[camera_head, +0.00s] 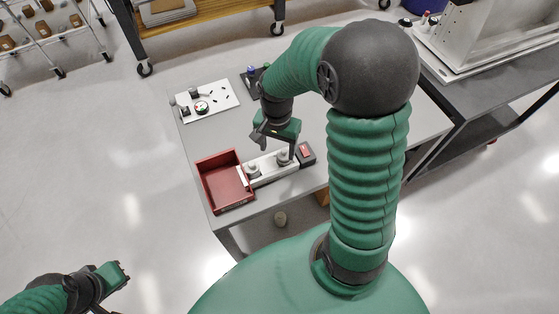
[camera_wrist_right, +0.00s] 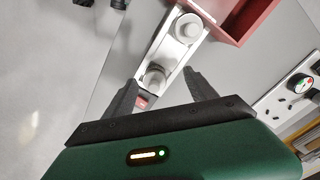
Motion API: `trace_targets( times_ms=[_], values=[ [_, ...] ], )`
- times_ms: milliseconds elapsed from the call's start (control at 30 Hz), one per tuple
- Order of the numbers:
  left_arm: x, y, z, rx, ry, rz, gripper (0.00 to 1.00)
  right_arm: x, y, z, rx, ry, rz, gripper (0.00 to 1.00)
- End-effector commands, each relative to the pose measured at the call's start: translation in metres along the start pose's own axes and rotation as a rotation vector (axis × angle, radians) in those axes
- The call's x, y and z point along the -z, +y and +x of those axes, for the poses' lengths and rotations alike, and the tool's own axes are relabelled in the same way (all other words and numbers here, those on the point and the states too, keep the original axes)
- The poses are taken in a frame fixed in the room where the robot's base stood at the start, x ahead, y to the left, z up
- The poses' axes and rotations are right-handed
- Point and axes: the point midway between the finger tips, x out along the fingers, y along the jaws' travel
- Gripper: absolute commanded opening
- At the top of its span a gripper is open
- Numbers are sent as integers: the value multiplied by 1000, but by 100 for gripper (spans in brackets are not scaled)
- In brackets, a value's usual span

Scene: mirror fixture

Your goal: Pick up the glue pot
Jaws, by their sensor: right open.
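No object is clearly marked as the glue pot. Two grey, round, pot-like pieces stand in a white tray on the table: a near one (camera_head: 284,157) and one beside the red bin (camera_head: 253,168). My right gripper (camera_head: 277,146) is open, just above the near one. In the right wrist view this grey piece (camera_wrist_right: 154,76) shows between the open fingers, with no visible grip, and the other grey piece (camera_wrist_right: 188,27) is farther up the white tray (camera_wrist_right: 172,50). My left gripper (camera_head: 118,274) is at lower left, away from the table; its jaw state is unclear.
A red bin (camera_head: 208,182) adjoins the tray's left end. A dark box with a red top (camera_head: 305,152) stands at its right. A white board (camera_head: 225,97) with small parts lies at the back left, near a blue-topped item (camera_head: 251,70).

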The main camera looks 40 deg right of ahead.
Motion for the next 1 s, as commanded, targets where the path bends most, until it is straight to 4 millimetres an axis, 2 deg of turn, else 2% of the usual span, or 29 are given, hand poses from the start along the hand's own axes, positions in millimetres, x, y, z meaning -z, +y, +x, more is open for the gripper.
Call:
trace_targets(
  times_ms=[200, 300, 467, 900, 1000],
  values=[
    [-1, 0, 5, 0, 0, 1, 0, 7, 8, 42, -1, -9, 6, 66],
    [-1, 0, 6, 0, 0, 2, 0, 6, 7, 49, 0, -7, 4, 66],
    [-1, 0, 6, 0, 0, 1, 0, 5, 5, 48, 0, 0, 3, 66],
    [-1, 0, 6, 0, 0, 1, 0, 4, 6, 48, 0, -2, 3, 10],
    [-1, 0, 5, 0, 0, 1, 0, 4, 6, 48, 0, -2, 3, 0]
  ],
)
